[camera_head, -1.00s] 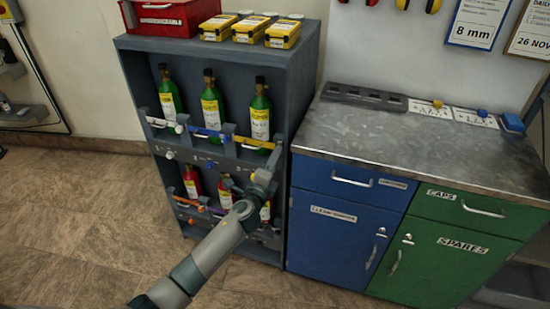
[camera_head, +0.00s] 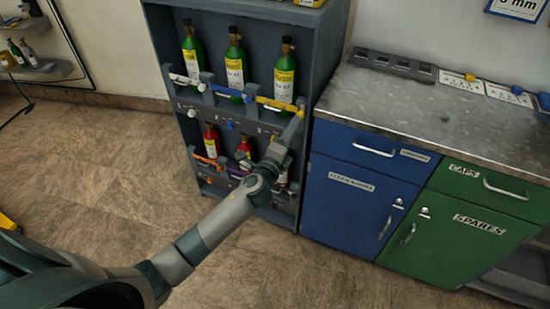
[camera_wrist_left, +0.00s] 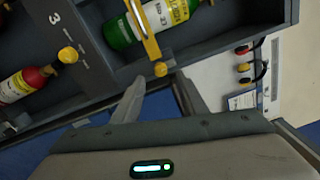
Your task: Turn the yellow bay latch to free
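The yellow bay latch (camera_head: 274,103) is a bar across the front of the right upper bay, before a green bottle (camera_head: 284,72) with a yellow label. In the left wrist view the yellow bar (camera_wrist_left: 142,31) crosses the bottle (camera_wrist_left: 122,33) and has a round yellow knob (camera_wrist_left: 160,69) at its near end. My left gripper (camera_head: 299,112) is at the right end of the bar. In the wrist view its two fingers (camera_wrist_left: 161,80) are apart, with the knob just beyond and between the tips. Contact cannot be told. My right gripper is not in view.
White and blue latches (camera_head: 225,91) cross the other upper bays. Red bottles (camera_head: 211,140) stand in the lower row, and a yellow knob (camera_wrist_left: 68,55) sits near the number 3. A metal-topped counter (camera_head: 420,120) stands right of the rack. The floor in front is clear.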

